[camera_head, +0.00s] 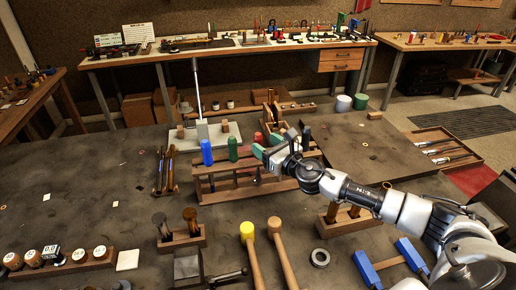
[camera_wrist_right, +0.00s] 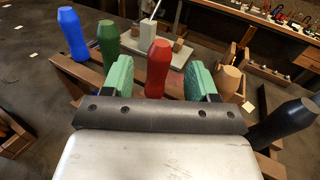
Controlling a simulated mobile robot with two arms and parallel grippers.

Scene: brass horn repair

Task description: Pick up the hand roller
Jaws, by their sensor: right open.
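A wooden rack (camera_head: 214,196) in the middle of the bench holds upright tools with coloured handles. A red handle (camera_wrist_right: 158,66) stands between the two teal fingers of my right gripper (camera_wrist_right: 160,80). The fingers are apart, one on each side of it, with a gap visible. Its lower part is hidden behind the gripper body. In the head view my right gripper (camera_head: 267,146) is over the rack and covers part of it. The tools' working ends are hard to see, so I cannot tell from shape which is the hand roller. My left gripper is not in view.
Blue (camera_wrist_right: 71,33) and green (camera_wrist_right: 107,43) handles stand left of the red one. A wooden handle (camera_wrist_right: 229,83) and a black handle (camera_wrist_right: 285,122) stand to the right. Mallets (camera_head: 249,240) lie in front of the rack. The bench's left part is mostly clear.

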